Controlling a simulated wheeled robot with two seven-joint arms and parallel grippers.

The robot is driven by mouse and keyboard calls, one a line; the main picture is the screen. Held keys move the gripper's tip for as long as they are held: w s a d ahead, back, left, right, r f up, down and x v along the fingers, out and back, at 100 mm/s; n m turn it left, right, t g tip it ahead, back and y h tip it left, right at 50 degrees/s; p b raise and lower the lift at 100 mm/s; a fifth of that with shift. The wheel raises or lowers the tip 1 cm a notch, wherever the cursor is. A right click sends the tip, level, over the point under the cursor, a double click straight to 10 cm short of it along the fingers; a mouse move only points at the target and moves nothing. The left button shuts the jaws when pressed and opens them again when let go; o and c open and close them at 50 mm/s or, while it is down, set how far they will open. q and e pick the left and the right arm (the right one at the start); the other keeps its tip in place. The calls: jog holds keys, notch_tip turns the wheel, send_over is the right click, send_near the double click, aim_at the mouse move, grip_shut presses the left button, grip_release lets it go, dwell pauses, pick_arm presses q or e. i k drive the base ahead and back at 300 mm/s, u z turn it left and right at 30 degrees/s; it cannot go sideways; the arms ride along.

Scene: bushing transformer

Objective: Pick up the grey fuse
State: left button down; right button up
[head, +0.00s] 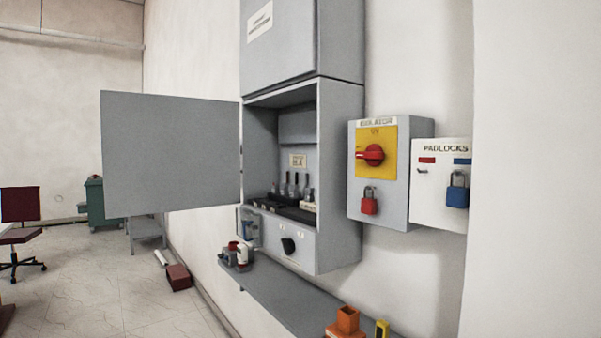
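I cannot single out the grey fuse with certainty at this size. A small cluster of grey, red and white parts (238,256) sits on the left end of the grey shelf (280,297) below the open cabinet (345,180). Inside the cabinet, several upright grey-dark pieces (294,188) stand in a row on a black base (290,208). Neither of my grippers is in view.
The cabinet door (170,153) stands wide open to the left. An isolator box (424,180) with a red switch and red padlock (369,206), and a padlock board (430,210), hang right. An orange block (347,319) and a yellow item (381,328) occupy the shelf's near end.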

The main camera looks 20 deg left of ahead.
aim_at(275, 190)
jog(key=u, duration=2.35)
jog(key=i, duration=1.1)
jog(key=z, duration=2.85)
jog(key=i, duration=0.3)
jog(key=u, duration=0.05)
